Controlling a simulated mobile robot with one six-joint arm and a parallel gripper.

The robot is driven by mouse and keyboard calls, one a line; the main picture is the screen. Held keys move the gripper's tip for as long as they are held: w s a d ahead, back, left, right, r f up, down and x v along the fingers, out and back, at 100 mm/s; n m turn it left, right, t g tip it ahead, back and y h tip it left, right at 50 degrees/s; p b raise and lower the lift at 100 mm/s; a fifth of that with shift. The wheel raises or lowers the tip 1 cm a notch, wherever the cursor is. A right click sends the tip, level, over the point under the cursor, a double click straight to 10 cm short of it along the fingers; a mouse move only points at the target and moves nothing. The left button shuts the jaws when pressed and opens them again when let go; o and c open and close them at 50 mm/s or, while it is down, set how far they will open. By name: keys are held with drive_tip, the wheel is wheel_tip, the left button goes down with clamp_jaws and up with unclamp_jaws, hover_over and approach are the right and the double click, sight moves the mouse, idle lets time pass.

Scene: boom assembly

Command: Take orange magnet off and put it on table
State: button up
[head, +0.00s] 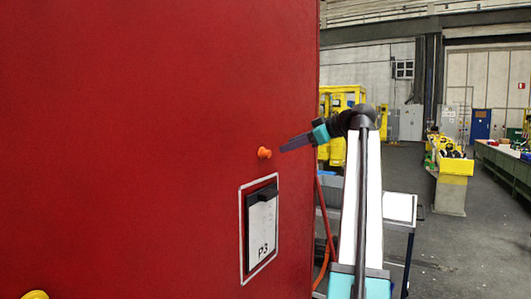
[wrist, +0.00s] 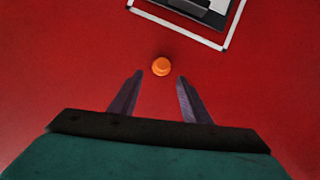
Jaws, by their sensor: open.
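The orange magnet (head: 264,153) is a small round knob stuck on a red upright panel (head: 150,120), above a black-and-white holder marked P3. My gripper (head: 284,149) is just to the right of the magnet in the head view, pointing at the panel. In the wrist view the magnet (wrist: 161,66) is a little beyond the two fingertips and centred between them. My gripper (wrist: 158,77) is open and empty, its dark fingers apart on either side. I cannot tell the exact gap between the fingertips and the magnet.
The P3 holder (head: 261,230) has a white border and sits on the panel below the magnet; it also shows in the wrist view (wrist: 190,12). A yellow knob (head: 35,295) is at lower left. A grey table (head: 397,240) stands behind my arm, with a white sheet (head: 399,207).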

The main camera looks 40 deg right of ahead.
sight(269, 152)
drive_tip(key=shift+p+x, duration=0.35)
drive_tip(key=shift+x, duration=1.5)
drive_tip(key=shift+w+a+f+p, duration=0.15)
drive_tip(key=shift+w+a+p, duration=0.05)
drive_tip(key=shift+w+p, duration=0.25)
drive_tip(key=shift+p+x, duration=0.8)
drive_tip(key=shift+x, duration=1.35)
drive_tip(key=shift+a, duration=0.1)
clamp_jaws()
